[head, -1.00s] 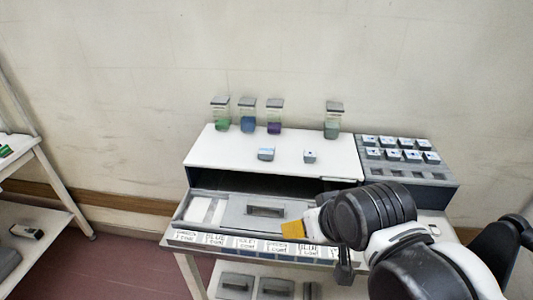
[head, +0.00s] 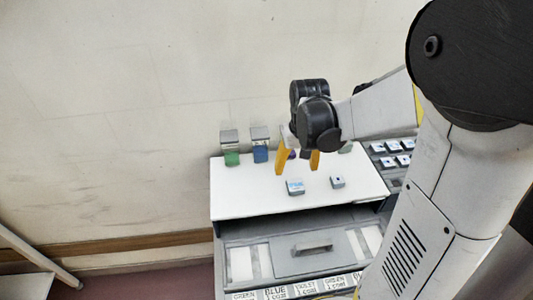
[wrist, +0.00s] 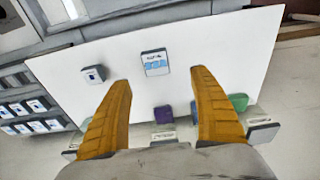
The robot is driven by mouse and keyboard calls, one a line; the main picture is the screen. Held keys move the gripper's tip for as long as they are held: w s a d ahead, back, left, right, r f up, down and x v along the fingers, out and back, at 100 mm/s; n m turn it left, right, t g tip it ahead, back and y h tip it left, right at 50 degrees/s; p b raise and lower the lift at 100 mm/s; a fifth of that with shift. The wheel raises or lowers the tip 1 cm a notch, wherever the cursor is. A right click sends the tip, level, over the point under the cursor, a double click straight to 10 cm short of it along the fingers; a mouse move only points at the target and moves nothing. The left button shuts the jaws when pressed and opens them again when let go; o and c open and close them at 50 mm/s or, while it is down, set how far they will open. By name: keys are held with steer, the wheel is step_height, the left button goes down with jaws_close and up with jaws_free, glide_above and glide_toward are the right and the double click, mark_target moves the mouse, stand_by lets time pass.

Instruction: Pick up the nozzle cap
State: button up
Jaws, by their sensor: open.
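Two small grey blocks lie on the white top (head: 235,190) of the cabinet. One has a pale blue label with print (head: 295,187); in the wrist view this labelled block (wrist: 155,62) lies just beyond and between my fingertips. The other is smaller with a dark dot on its top (head: 338,182); the dotted block (wrist: 93,74) is left of my fingers in the wrist view. I cannot tell for sure which is the nozzle cap. My gripper (head: 297,169) is open and empty, with yellow fingers pointing down above the white top, apart from both blocks.
Lidded jars, green (head: 231,157) and blue (head: 260,153), stand along the back edge; a purple one (wrist: 163,114) is by my fingers in the wrist view. A grey rack (head: 392,160) of labelled blocks is at right. An open drawer with a handle (head: 312,248) is in front.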

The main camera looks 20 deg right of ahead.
steer(key=b, duration=0.1)
glide_above(296, 185)
steer(key=f, duration=0.4)
steer(key=shift+s+a+f, duration=0.2)
steer(key=shift+a, duration=0.1)
steer(key=f, duration=0.1)
steer(key=f+b, duration=0.1)
steer(key=f, duration=0.3)
steer(key=shift+w+d+f+b, duration=0.2)
steer(key=shift+w+d+b, duration=0.05)
steer(key=shift+w+b, duration=0.1)
steer(key=shift+s, duration=0.1)
steer(key=c, duration=1.3)
